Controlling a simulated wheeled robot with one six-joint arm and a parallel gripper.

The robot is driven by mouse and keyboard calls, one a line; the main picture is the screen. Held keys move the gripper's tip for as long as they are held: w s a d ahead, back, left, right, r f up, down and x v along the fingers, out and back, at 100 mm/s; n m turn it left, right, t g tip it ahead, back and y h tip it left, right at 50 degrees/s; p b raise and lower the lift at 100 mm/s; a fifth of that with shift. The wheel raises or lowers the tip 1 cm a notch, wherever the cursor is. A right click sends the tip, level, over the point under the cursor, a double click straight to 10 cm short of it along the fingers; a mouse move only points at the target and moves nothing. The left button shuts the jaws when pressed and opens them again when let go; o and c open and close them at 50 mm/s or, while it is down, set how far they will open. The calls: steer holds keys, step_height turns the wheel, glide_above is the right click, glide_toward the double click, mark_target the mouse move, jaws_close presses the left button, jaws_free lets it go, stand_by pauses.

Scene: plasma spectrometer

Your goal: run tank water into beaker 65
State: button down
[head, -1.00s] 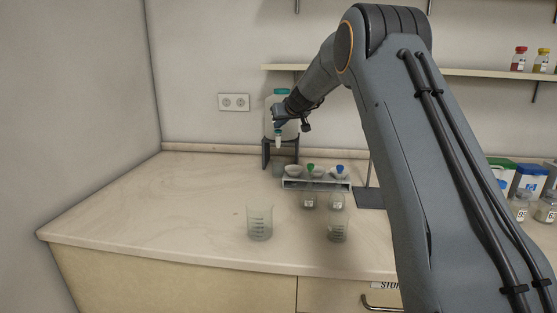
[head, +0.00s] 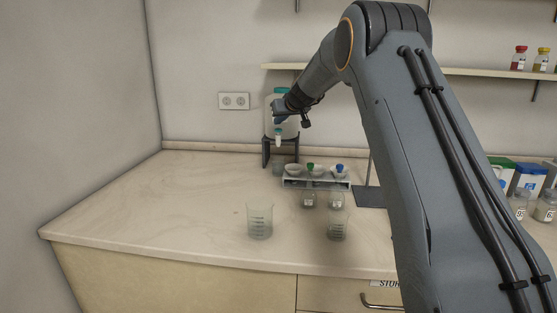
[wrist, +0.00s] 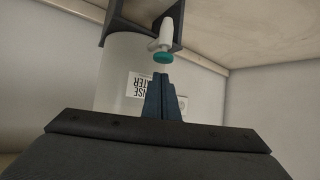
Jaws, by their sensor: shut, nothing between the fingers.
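The water tank (head: 294,128) is a whitish container with a teal cap on a dark stand at the back of the counter. In the wrist view, the tank (wrist: 118,70) appears upside down with a label reading partly "WATER". Its white tap (wrist: 166,35) has a teal knob (wrist: 163,58). My gripper (wrist: 160,78) is shut and empty, its fingertips close to the knob; contact cannot be told. In the head view my gripper (head: 279,110) is in front of the tank, above the white spout (head: 278,141). A beaker (head: 279,168) stands below the spout; its number is unreadable.
Two more beakers stand at the front, one left (head: 260,222) and one right (head: 337,227), numbers unreadable. A rack (head: 316,184) with dishes and coloured-topped items stands right of the tank, small bottles (head: 308,200) before it. The left counter is clear.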

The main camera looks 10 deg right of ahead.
stand_by(0.3)
steer(key=shift+r+p, duration=1.9)
steer(key=shift+r, duration=0.7)
steer(key=shift+f, duration=0.1)
steer(key=s+f+g, duration=0.3)
steer(key=s+f, duration=0.4)
steer(key=s, duration=1.3)
steer(key=s+f+m+g+h, duration=0.1)
steer(key=s+f+g, duration=0.3)
steer(key=s, duration=1.6)
steer(key=s+f+m+g+h, duration=0.1)
steer(key=s+f+g, duration=0.2)
steer(key=s+f, duration=0.9)
steer(key=s, duration=0.9)
steer(key=shift+f+g, duration=0.25)
steer(key=shift+g, duration=0.05)
